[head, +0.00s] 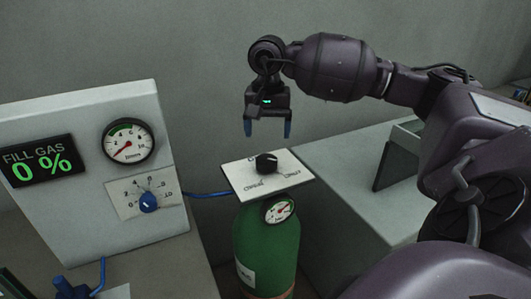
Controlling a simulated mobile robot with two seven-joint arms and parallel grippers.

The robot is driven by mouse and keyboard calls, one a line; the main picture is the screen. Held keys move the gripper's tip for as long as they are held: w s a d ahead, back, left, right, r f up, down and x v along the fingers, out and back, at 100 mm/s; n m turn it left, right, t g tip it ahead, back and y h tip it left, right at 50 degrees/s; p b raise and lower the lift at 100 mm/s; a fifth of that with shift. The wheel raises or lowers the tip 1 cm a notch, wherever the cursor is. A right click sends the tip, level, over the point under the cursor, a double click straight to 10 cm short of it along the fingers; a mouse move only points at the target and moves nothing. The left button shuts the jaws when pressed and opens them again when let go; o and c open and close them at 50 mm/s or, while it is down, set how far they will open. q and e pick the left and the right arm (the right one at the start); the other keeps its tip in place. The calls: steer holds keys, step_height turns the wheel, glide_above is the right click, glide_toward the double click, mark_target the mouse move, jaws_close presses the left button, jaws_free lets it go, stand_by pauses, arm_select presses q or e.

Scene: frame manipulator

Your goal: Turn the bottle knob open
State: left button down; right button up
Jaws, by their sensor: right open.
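The bottle knob (266,163) is black and sits on a white label plate (245,181) on top of the green gas bottle (266,250). A small round gauge (279,209) is on the bottle just below the plate. My right gripper (267,130) points down above the knob, apart from it, with its two blue fingertips spread and nothing between them. The plate's lettering is too small to read fully. My left gripper is not in view.
A white panel (90,215) at the left carries a "FILL GAS 0 %" display (41,161), a gauge (128,141) and a blue knob (149,202). A blue hose (207,195) runs toward the bottle. A grey bench (345,215) stands right of the bottle.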

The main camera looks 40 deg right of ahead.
mark_target(267, 157)
step_height(267, 157, down, 6)
steer(key=shift+w+r, duration=0.1)
steer(key=shift+r, duration=0.05)
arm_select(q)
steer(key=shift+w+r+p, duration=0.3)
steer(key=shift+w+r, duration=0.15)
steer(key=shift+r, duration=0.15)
arm_select(e)
steer(key=shift+f, duration=0.95)
steer(key=shift+c, duration=0.5)
